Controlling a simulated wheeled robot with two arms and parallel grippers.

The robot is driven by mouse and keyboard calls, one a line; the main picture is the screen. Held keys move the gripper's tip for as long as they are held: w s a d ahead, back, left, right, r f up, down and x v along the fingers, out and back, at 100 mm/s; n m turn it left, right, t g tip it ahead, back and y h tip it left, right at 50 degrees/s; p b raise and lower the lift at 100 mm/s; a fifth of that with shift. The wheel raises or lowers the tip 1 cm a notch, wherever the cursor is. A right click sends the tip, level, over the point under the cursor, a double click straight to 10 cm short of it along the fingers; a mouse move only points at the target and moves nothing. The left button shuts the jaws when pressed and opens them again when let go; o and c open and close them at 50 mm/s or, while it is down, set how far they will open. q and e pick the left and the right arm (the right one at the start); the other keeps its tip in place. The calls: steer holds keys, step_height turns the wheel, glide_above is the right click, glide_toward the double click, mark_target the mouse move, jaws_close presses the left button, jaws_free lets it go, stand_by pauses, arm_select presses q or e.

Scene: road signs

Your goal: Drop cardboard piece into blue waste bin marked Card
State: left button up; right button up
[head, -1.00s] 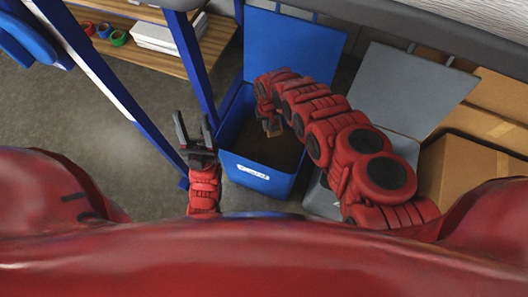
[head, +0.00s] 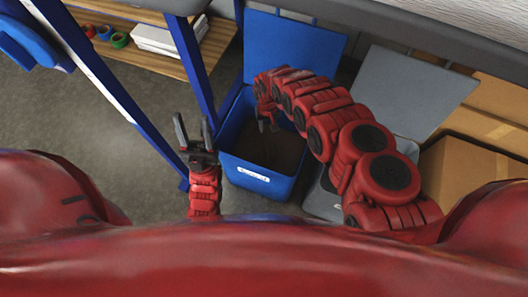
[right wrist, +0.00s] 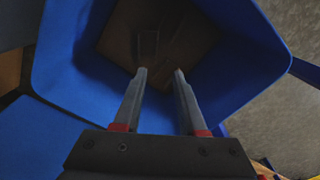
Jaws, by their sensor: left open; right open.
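The blue waste bin (head: 240,172) stands open with its blue lid (head: 295,47) raised behind it. A white label on its front is too small to read. My right gripper (head: 267,122) is over the bin opening, pointing down, open and empty. In the right wrist view its fingers (right wrist: 160,72) are apart above brown material inside the blue bin walls (right wrist: 80,75). A small dark rectangular piece (right wrist: 148,45) lies there beyond the fingertips; it may be the cardboard piece, but it is dim. My left gripper (head: 194,128) is open and empty, left of the bin.
A grey bin with a raised grey lid (head: 415,90) stands right of the blue one. Cardboard boxes (head: 465,172) are at the far right. Blue posts (head: 190,70) and a wooden shelf (head: 140,50) are at the left. Grey floor (head: 70,115) is clear at the left.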

step_height(320, 180, up, 16)
steer(key=p, duration=0.2)
steer(key=shift+f, duration=0.1)
stand_by(0.6)
